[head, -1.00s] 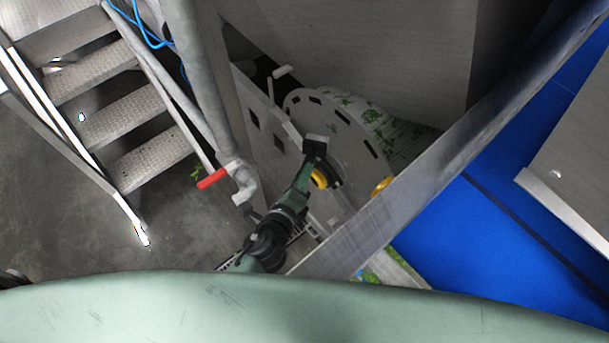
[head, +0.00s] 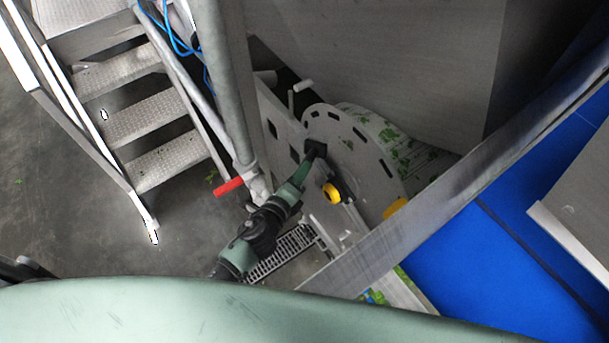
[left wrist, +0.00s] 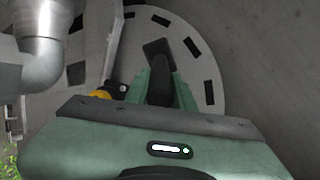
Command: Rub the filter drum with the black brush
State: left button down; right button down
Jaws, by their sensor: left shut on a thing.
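The filter drum shows in the head view as a grey round end plate (head: 372,160) with dark slots, and a pale drum body (head: 412,158) with green bits on it. The plate also shows in the left wrist view (left wrist: 207,65). My left gripper (head: 304,167) is shut on the black brush (head: 316,148). In the left wrist view the brush head (left wrist: 158,48) sticks out beyond the fingers (left wrist: 160,82), in front of the slotted plate. I cannot tell whether the brush touches the plate. My right gripper is not in view.
A grey post with a red-handled valve (head: 229,187) stands left of my left arm. Yellow knobs (head: 331,193) sit close to the gripper. A grey beam (head: 450,200) crosses at the right, beside a blue surface (head: 500,260). Metal steps (head: 145,120) rise at the left.

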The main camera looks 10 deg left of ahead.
pick_arm(q)
jog(key=s+a, duration=0.4)
jog(key=shift+s, duration=0.2)
dwell(0.4)
jog(key=shift+a, duration=0.1)
jog(key=shift+s+a+b, duration=0.45)
jog(key=shift+s+a, duration=0.6)
dwell(0.4)
